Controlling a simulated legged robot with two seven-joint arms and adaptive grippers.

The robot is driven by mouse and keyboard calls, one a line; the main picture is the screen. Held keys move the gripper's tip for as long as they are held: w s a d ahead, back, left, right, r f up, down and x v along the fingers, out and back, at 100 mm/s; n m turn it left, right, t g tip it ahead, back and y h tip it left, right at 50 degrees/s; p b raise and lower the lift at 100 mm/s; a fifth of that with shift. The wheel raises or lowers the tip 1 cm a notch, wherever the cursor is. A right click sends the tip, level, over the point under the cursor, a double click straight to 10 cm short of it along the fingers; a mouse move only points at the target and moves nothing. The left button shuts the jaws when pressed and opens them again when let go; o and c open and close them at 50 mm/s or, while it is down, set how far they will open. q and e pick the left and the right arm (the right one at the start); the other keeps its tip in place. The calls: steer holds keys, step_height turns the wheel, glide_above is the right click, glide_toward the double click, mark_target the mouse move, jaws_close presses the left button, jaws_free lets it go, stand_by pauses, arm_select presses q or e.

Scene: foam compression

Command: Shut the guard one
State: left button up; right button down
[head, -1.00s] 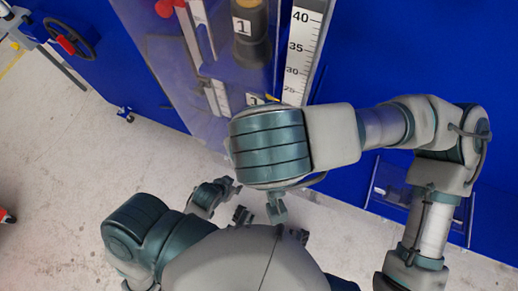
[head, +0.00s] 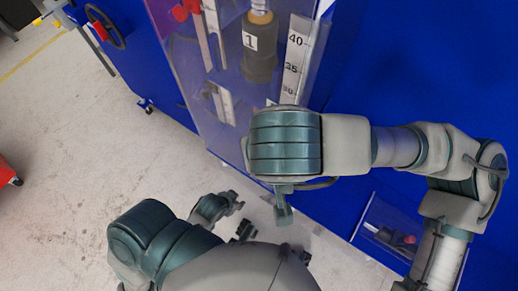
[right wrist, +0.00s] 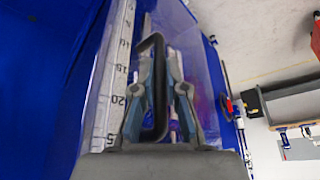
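The guard (head: 210,110) is a clear panel on the blue machine in the head view, in front of a dark cylinder marked 1 (head: 259,62). Its front is also visible in the right wrist view. A black loop handle (right wrist: 161,90) stands there between the fingers of my right gripper (right wrist: 162,72), which lean in from both sides and look closed on its bar. My left gripper (head: 239,213) is above the floor, apart from the guard, fingers spread and empty.
A white scale (head: 297,60) stands behind the clear panel. A handwheel (head: 106,27) is on blue equipment at upper left. A clear box with a red item (head: 409,239) is at lower right. Grey floor (head: 70,130) at left is open.

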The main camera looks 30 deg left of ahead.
steer(key=c, duration=1.5)
jaws_free()
steer(key=shift+w+d, duration=0.1)
steer(key=shift+w, duration=0.2)
steer(key=shift+w+d, duration=0.1)
arm_select(q)
steer(key=shift+w+d, duration=0.2)
steer(key=shift+w, duration=0.1)
arm_select(e)
steer(key=shift+r, duration=0.35)
arm_select(q)
steer(key=shift+a, duration=0.1)
arm_select(e)
steer(key=v, duration=1.1)
steer(key=shift+s, duration=0.2)
